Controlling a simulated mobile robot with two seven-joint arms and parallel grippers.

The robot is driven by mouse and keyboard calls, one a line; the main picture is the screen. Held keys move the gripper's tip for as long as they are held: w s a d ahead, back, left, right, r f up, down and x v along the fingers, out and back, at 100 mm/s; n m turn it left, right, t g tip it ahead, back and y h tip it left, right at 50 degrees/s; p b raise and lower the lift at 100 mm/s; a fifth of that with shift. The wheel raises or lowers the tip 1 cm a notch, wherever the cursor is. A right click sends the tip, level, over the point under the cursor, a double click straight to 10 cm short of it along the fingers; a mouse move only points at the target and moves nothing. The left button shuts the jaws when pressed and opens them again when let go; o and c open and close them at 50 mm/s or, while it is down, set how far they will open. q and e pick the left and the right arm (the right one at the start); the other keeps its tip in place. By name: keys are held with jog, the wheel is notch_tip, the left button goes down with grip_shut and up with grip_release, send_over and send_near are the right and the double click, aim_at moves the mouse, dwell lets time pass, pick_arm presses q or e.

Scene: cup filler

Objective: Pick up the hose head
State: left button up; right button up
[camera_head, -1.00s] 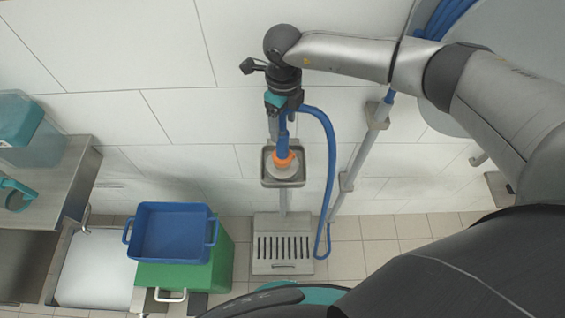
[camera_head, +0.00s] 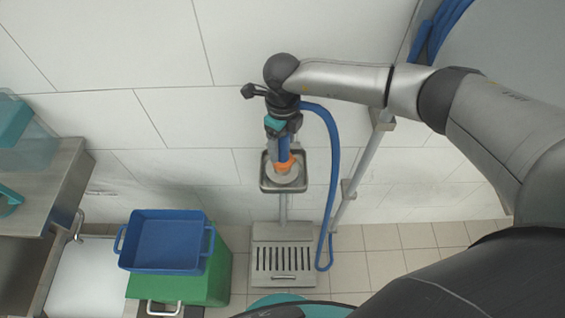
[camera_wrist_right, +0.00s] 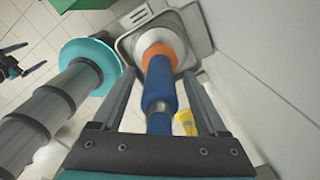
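The hose head is a blue nozzle (camera_head: 284,143) with an orange collar (camera_head: 284,163). It points down and rests at a white round piece in a small steel wall tray (camera_head: 264,181). In the right wrist view the blue hose head (camera_wrist_right: 160,86) runs between the fingers of my right gripper (camera_wrist_right: 158,74). The fingers stand on both sides of it, with a visible gap at each side. In the head view my right gripper (camera_head: 281,140) is at the upper part of the hose head.
A blue hose (camera_head: 334,160) loops down on the right beside a slanted grey pipe (camera_head: 360,165). A blue crate (camera_head: 166,242) sits on a green crate (camera_head: 222,268) at lower left. A steel counter (camera_head: 50,190) stands at far left. The tiled wall is close behind.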

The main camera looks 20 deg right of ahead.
grip_shut()
dwell(0.4)
jog(key=shift+r, duration=0.1)
